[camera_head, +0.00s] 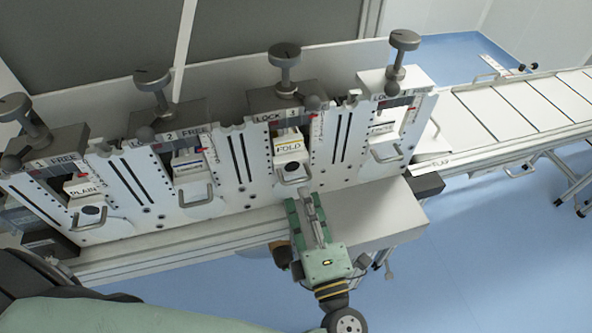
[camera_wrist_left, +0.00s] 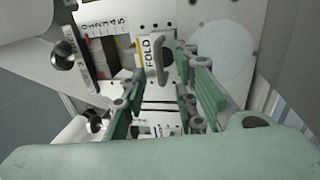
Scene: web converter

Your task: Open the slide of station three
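Station three (camera_head: 291,145) is a white slide block labelled FOLD, with a grey U-shaped handle (camera_head: 296,180) low on its front. Its label strip reads LOCK 3, and a dark ball knob (camera_head: 313,103) sits at the strip's right end. My left gripper (camera_head: 306,197) is open and empty, just below the handle in the head view. In the left wrist view, the gripper's two green fingers (camera_wrist_left: 158,66) are apart, with the FOLD label (camera_wrist_left: 152,50) and handle (camera_wrist_left: 164,62) ahead between them. I cannot tell whether the fingertips reach around the handle. My right gripper is not in view.
Similar stations flank it: station two (camera_head: 188,165) and PLAIN (camera_head: 84,188) to the left, another (camera_head: 383,130) to the right. Black knobs (camera_head: 285,55) stand above. A grey ledge (camera_head: 365,215) lies below right, and a slatted conveyor (camera_head: 510,105) runs off right.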

